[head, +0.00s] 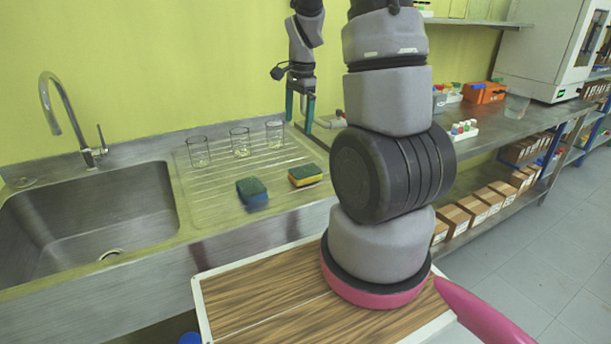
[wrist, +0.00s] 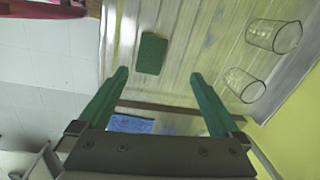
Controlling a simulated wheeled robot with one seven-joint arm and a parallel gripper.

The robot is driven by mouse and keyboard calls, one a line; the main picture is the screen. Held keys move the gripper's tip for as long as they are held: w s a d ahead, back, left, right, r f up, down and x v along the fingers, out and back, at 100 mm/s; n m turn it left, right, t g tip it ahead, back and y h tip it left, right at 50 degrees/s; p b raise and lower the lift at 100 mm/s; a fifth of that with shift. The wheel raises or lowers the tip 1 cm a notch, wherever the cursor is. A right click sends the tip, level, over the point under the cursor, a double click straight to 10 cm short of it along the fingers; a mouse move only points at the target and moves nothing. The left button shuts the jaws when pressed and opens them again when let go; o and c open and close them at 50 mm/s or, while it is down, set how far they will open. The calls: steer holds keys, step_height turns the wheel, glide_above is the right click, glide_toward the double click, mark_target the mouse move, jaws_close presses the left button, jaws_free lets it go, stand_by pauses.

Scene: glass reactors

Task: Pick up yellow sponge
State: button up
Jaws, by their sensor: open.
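The yellow sponge (head: 306,176), with a dark green top, lies on the ribbed steel drainboard (head: 226,208). A blue sponge (head: 251,192), also green on top, lies to its left and slightly nearer. My gripper (head: 300,121) is in the air beyond the yellow sponge, near the wall, with green fingers pointing down. In the wrist view my gripper (wrist: 160,76) has its fingers wide apart with nothing between them.
Several glass beakers (head: 241,141) stand along the back of the drainboard. Two beakers (wrist: 243,84) show in the wrist view. The sink (head: 92,226) with its tap (head: 66,112) is at the left. A counter (head: 497,119) with bottles and boxes continues at the right.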

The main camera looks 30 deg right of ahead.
step_height(320, 180, down, 6)
steer(key=d+m+g, duration=0.1)
steer(key=d+m, duration=0.1)
glide_above(305, 170)
steer(key=f, duration=0.5)
steer(key=shift+w+d, duration=0.15)
steer(key=shift+w, duration=0.05)
steer(key=shift+s+f, duration=0.2)
steer(key=shift+f, duration=2.9)
steer(key=c, duration=1.3)
step_height(305, 170, up, 10)
steer(key=shift+r, duration=0.1)
